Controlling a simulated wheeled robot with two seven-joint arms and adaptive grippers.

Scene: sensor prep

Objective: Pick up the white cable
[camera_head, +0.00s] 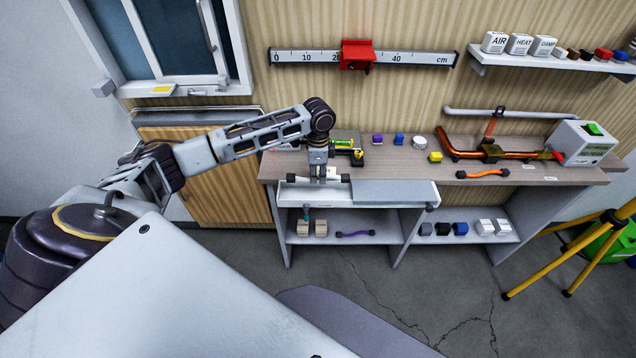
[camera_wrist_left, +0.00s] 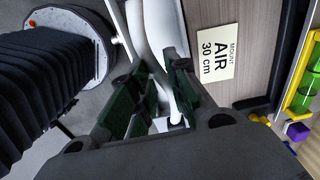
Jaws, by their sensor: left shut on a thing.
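The white cable (camera_head: 332,178) has dark ends and lies crosswise at the front edge of the workbench, above the shallow drawer. My left gripper (camera_head: 318,175) reaches down over its middle and is shut on it. The left wrist view shows a white curved length, which looks like the cable (camera_wrist_left: 166,36), running between the fingers of my left gripper (camera_wrist_left: 155,100). The fingers and palm hide part of it. I cannot tell whether the cable is clear of the surface. My right gripper is not in view.
A workbench (camera_head: 550,176) carries an orange cable (camera_head: 483,174), several small blocks and a copper pipe rig (camera_head: 470,155). A drawer with a grey cover (camera_head: 395,191) sticks out in front. Shelves below hold blocks and a purple cable (camera_head: 355,234). A yellow tripod (camera_head: 560,254) stands right.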

